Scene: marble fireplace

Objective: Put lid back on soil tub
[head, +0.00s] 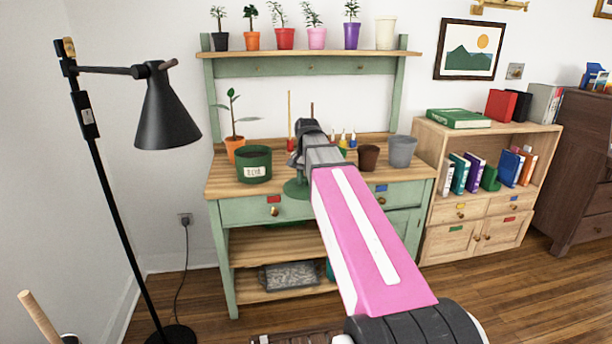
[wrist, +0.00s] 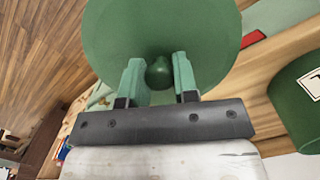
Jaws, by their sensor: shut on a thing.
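The soil tub (head: 254,164) is dark green with a white label and stands on the left part of the potting bench's top. It also shows at the right edge of the wrist view (wrist: 290,98). The round green lid (wrist: 118,35) fills the top of the wrist view. My gripper (wrist: 158,72) is shut on its round knob (wrist: 159,72). In the head view the lid (head: 295,189) is just right of the tub, apart from it, near the bench's front edge. My arm hides part of it. I cannot tell its exact height above the bench.
A potted plant (head: 236,145) stands behind the tub at the left. A brown pot (head: 369,158) and a grey pot (head: 402,151) stand to the right of my arm. A black floor lamp (head: 167,115) is left of the bench.

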